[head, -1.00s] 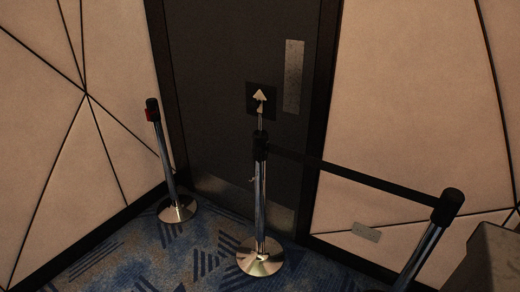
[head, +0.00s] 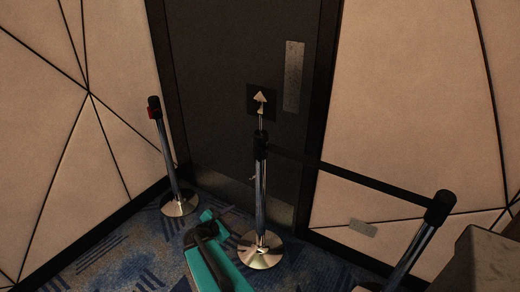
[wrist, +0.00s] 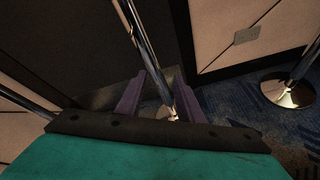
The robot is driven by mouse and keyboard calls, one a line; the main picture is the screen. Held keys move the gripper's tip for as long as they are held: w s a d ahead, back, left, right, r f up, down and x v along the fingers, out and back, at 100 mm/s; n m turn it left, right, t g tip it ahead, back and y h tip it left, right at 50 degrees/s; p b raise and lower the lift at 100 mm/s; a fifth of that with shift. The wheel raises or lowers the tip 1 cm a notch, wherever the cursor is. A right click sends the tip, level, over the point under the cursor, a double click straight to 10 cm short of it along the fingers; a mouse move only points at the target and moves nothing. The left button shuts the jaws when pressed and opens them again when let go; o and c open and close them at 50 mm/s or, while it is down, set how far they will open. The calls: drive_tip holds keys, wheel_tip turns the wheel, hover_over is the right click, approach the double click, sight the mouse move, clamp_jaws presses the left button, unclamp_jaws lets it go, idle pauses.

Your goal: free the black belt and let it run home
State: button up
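The black belt (head: 350,178) is stretched from the top of the middle post (head: 261,190) to the head of the right post (head: 438,209). Both its ends are at the posts. The middle post carries a small sign with a pale arrow (head: 261,98). My gripper shows in the wrist view (wrist: 144,77), where its two purple fingers are apart with nothing held. A chrome post (wrist: 136,32) runs through the view between them, beyond the fingers; I cannot tell the distance. In the head view my teal arm is low, left of the middle post. The belt does not show in the wrist view.
A left post (head: 167,160) with a red mark near its top stands by the door (head: 225,110), with no belt on it. Panelled walls flank the door. A grey block (head: 485,258) is at the lower right. Patterned carpet (head: 130,250) is open at the lower left.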

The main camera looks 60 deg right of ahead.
sight(259, 151)
drive_tip(key=d+r+n+t+h+p, duration=0.1)
drive_tip(key=d+r+n+h, duration=0.1)
drive_tip(key=d+r, duration=0.3)
drive_tip(key=d+r+n+t+h+p, duration=0.1)
drive_tip(key=d+r+n, duration=0.4)
drive_tip(key=r, duration=0.7)
drive_tip(key=shift+w+d+r+h, duration=0.15)
drive_tip(key=shift+w+d+h, duration=0.2)
drive_tip(key=shift+h, duration=0.35)
drive_tip(key=shift+d+f+b, duration=0.2)
drive_tip(key=shift+d+b, duration=0.15)
drive_tip(key=shift+b, duration=0.75)
drive_tip(key=b, duration=0.3)
drive_tip(key=shift+w+d, duration=0.1)
drive_tip(key=shift+d, duration=0.3)
drive_tip(key=d+b, duration=0.1)
drive_tip(key=b, duration=0.9)
drive_tip(key=shift+d, duration=0.3)
drive_tip(key=shift+w+d+r+b, duration=0.1)
drive_tip(key=shift+w+d+b, duration=0.3)
drive_tip(key=shift+d, duration=1.4)
drive_tip(key=shift+w+d+r+b, duration=0.15)
drive_tip(key=shift+d+b, duration=0.35)
drive_tip(key=shift+d, duration=1.25)
drive_tip(key=shift+w+d+f+b, duration=0.1)
drive_tip(key=shift+w+d+b, duration=0.3)
drive_tip(key=shift+d, duration=1.4)
clamp_jaws()
